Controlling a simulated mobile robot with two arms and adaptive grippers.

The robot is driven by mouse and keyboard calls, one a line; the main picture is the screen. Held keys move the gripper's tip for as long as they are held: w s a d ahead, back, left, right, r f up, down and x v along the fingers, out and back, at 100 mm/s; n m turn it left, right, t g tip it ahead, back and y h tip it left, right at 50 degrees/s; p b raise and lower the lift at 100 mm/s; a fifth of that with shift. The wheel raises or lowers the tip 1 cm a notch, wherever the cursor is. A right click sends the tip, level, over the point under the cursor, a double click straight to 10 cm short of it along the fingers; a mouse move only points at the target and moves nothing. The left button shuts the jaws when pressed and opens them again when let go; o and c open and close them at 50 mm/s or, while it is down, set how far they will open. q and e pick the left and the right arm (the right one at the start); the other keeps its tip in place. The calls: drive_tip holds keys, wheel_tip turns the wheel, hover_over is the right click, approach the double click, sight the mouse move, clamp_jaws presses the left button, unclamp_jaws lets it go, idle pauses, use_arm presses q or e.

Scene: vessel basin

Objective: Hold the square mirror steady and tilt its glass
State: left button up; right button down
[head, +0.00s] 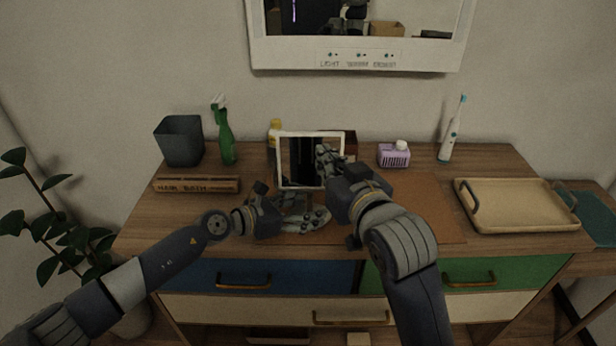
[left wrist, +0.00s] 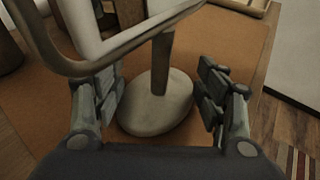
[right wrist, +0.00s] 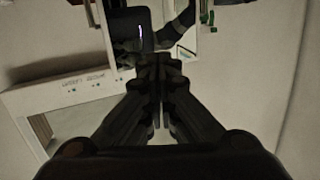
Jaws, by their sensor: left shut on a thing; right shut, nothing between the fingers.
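The square mirror (head: 281,165) stands on the desk, with a pale frame, dark reflecting glass and a round grey base. My left gripper (head: 305,217) is low at the base. In the left wrist view, its fingers (left wrist: 162,95) are on either side of the round base (left wrist: 152,112), shut on it, below the post and the curved bracket. My right gripper (head: 326,154) is shut and empty in front of the glass's right part. In the right wrist view, its closed fingertips (right wrist: 158,62) are near the glass's lower edge; contact cannot be told.
A grey bin (head: 180,141), green spray bottle (head: 226,138) and wooden box (head: 197,185) are on the left. A purple container (head: 394,156), electric toothbrush (head: 451,135) and tray (head: 515,227) are on the right. A large lit-panel mirror (head: 355,60) hangs behind.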

sight(313, 141)
use_arm(q)
drive_tip(key=shift+s+f, duration=0.2)
drive_tip(key=shift+f, duration=0.3)
use_arm(e)
drive_tip(key=shift+x, duration=2.5)
drive_tip(key=shift+w+d, duration=0.1)
drive_tip(key=shift+w, duration=1.05)
drive_tip(key=s, duration=0.6)
use_arm(q)
drive_tip(key=o, duration=0.9)
drive_tip(key=shift+w+r, duration=0.15)
drive_tip(key=shift+w, duration=0.05)
use_arm(e)
drive_tip(key=shift+w, duration=0.1)
use_arm(q)
drive_tip(key=shift+a+r, duration=0.15)
drive_tip(key=shift+r, duration=0.05)
